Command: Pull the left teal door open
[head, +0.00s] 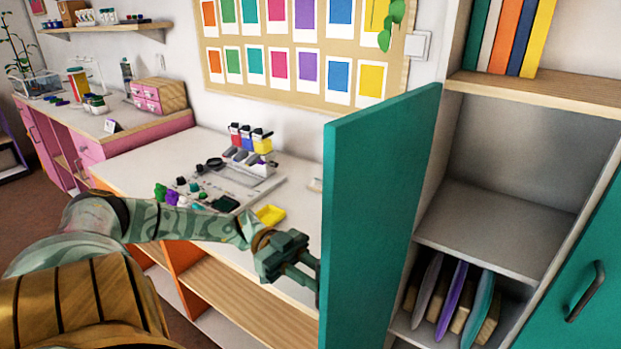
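The left teal door (375,190) stands swung out from the left side of the cabinet, and its inner face and free edge show. Its outer face and any handle on it are hidden. My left gripper (308,272) is on the outer side of this door, close to its free edge. Its fingers point at the door and their tips are partly hidden by it, so I cannot tell whether they hold anything. My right gripper is not in view. The right teal door (590,240) has a dark handle (586,291) and shows at the right edge.
The open cabinet shows a grey shelf (500,225) and several upright boards (455,300) below it. Books (510,35) stand on top.

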